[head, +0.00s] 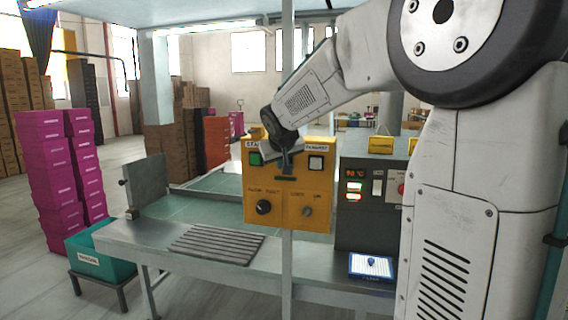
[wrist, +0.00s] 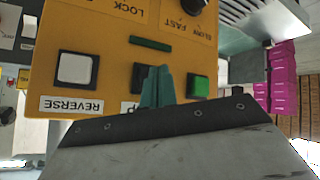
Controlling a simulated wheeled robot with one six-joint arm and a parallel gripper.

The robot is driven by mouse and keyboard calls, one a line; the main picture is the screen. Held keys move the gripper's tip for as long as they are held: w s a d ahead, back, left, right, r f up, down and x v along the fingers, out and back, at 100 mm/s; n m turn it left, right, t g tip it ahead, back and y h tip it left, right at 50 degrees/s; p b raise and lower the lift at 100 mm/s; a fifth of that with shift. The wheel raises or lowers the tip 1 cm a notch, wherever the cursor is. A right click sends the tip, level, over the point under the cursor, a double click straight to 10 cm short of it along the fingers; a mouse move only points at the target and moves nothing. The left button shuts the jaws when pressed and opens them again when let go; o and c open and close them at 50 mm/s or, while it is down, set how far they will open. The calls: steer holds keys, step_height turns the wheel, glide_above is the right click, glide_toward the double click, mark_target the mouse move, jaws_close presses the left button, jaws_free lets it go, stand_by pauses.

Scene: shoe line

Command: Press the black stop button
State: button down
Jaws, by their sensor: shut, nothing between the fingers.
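The yellow control box (head: 260,190) hangs on a post above the bench. In the wrist view, which shows the box upside down, the black stop button (wrist: 139,76) is the middle one of three and partly hidden behind my fingers. Its label is mostly covered. The green start button (wrist: 198,86) and the white reverse button (wrist: 74,68) stand on either side of it. My gripper (head: 287,168) is shut and empty, its fingertips (wrist: 158,71) in front of the black button. I cannot tell whether they touch it. In the head view my gripper hides the button.
The box also has a speed knob (head: 263,207) and a lock switch (head: 307,211) lower down. A grey cabinet (head: 362,220) with lit switches stands to the right. The bench (head: 150,245) lies below, with a ribbed mat (head: 215,244). Magenta boxes (head: 50,170) are stacked at left.

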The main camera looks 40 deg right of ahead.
steer(key=s+a, duration=0.1)
steer(key=a, duration=0.1)
steer(key=s+a, duration=0.2)
stand_by(0.6)
steer(key=shift+s, duration=0.1)
stand_by(0.6)
steer(key=s+a+f+n+g+y, duration=0.1)
steer(key=s+a+f, duration=0.3)
steer(key=s, duration=0.7)
steer(key=s+a+f+n+g+y, duration=0.1)
steer(key=s+a+f+g+y, duration=0.1)
steer(key=s+a, duration=0.5)
steer(key=s+a+f+n+g+y, duration=0.1)
steer(key=s+a+f, duration=0.4)
steer(key=s, duration=1)
steer(key=a+g+y, duration=0.1)
steer(key=g, duration=0.1)
steer(key=shift+s+a+f+g, duration=0.2)
steer(key=shift+a+f+g, duration=0.1)
steer(key=shift+f, duration=0.1)
steer(key=shift+d, duration=0.1)
